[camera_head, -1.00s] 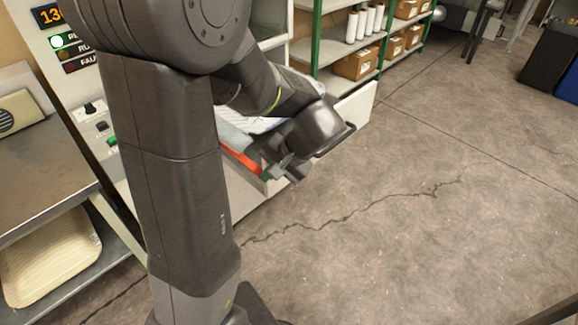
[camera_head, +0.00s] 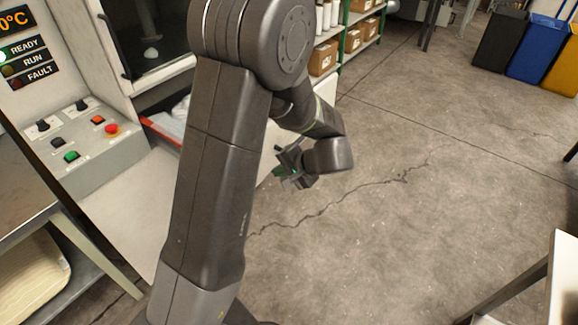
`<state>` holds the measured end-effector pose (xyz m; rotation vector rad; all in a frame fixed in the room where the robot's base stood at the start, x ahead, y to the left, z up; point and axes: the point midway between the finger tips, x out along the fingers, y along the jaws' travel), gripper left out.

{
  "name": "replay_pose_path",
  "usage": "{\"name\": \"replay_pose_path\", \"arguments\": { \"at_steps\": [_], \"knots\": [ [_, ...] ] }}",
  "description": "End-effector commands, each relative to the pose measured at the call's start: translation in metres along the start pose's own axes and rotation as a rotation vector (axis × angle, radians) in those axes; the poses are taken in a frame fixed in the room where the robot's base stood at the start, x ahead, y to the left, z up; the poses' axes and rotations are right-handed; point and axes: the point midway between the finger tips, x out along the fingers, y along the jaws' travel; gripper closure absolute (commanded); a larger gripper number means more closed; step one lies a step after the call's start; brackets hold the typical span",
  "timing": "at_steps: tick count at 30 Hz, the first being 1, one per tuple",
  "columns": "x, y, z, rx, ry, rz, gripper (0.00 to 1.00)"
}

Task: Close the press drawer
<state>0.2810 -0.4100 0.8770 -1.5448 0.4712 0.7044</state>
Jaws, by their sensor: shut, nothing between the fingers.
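The press (camera_head: 95,150) stands at the left with its control panel and a dark window above. Its drawer (camera_head: 327,88) sticks out below the window, with a white front panel that shows to the right of my arm. A red-orange edge and pale material show inside the drawer, left of my arm. My arm hides much of the drawer, so how far it is open is hard to tell. My gripper (camera_head: 288,167) is shut and empty, in front of the drawer's front panel. I cannot tell whether it touches the panel.
A metal table (camera_head: 30,190) with a tray on its lower shelf stands at the left. A green-framed shelf (camera_head: 345,45) with boxes is at the back. Bins (camera_head: 538,48) stand back right, and a white table edge (camera_head: 562,280) front right. The middle floor is clear.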

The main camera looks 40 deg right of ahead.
Motion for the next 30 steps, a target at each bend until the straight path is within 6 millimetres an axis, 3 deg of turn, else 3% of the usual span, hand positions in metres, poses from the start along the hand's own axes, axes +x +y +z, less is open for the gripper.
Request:
{"name": "replay_pose_path", "arguments": {
  "at_steps": [4,12,30],
  "knots": [
    [0.031,-0.001,0.001,0.002,-0.004,0.001,1.0],
    [0.053,-0.025,0.0,0.0,-0.001,0.001,1.0],
    [0.06,-0.029,0.0,-0.001,0.0,0.0,1.0]
  ]
}}
